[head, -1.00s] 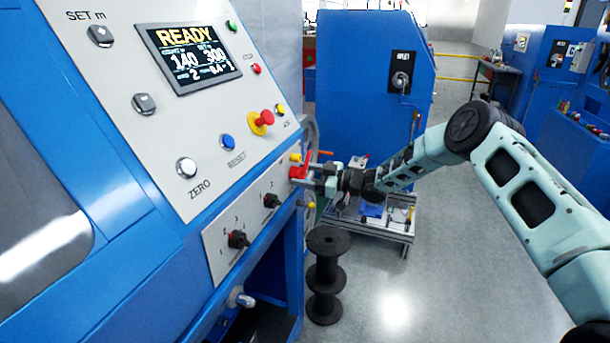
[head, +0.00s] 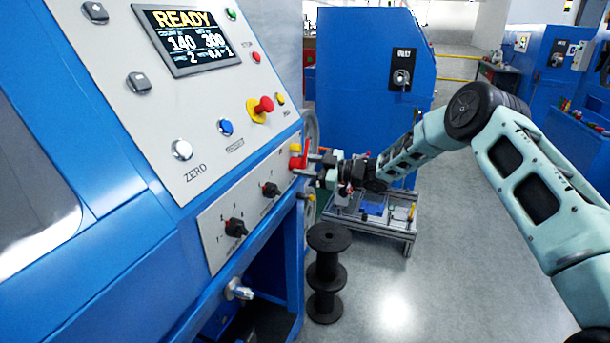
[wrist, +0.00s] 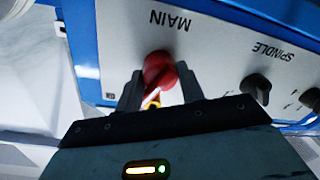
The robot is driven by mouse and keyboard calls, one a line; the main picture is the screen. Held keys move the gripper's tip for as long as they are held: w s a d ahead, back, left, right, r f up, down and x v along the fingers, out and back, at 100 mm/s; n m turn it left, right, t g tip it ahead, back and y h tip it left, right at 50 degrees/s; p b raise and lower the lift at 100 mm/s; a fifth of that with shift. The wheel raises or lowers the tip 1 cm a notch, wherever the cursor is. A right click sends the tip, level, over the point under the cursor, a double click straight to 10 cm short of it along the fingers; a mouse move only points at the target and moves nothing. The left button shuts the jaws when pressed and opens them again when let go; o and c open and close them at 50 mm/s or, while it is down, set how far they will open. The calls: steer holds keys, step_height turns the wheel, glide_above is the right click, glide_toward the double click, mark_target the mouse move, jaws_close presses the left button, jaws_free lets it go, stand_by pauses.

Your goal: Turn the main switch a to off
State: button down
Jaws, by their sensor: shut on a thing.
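The main switch is a red rotary handle (wrist: 158,70) under the upside-down label MAIN in the wrist view. In the head view the red handle (head: 303,157) stands at the right end of the lower grey panel, with a yellow part beside it. My gripper (wrist: 158,92) is shut on the red handle, one finger on each side of it. In the head view my gripper (head: 313,165) reaches the switch from the right. The fingers hide part of the handle, and its exact angle is hard to tell.
A black SPINDLE knob (wrist: 256,88) sits beside the switch. The sloped panel above carries a READY display (head: 186,38) and a red mushroom button (head: 264,105). Black spools (head: 327,270) and a low metal cart (head: 370,222) stand below my arm. The floor to the right is clear.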

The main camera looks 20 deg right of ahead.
steer(key=n+b, duration=0.2)
steer(key=b, duration=0.1)
steer(key=n+b, duration=0.2)
steer(key=b, duration=0.1)
steer(key=shift+f+n, duration=0.3)
steer(key=shift+f, duration=0.05)
steer(key=n+b, duration=0.3)
steer(key=b, duration=0.2)
steer(key=shift+n+h+b, duration=0.3)
steer(key=shift+b, duration=0.05)
steer(key=n+b, duration=0.3)
steer(key=b, duration=0.3)
steer(key=shift+s+n, duration=0.1)
steer(key=shift+n, duration=0.3)
steer(key=n+b, duration=0.2)
steer(key=b, duration=0.1)
steer(key=shift+r+t, duration=0.2)
steer(key=shift+t, duration=0.1)
steer(key=shift+n, duration=0.3)
steer(key=c, duration=0.9)
jaws_free()
steer(key=shift+r, duration=0.2)
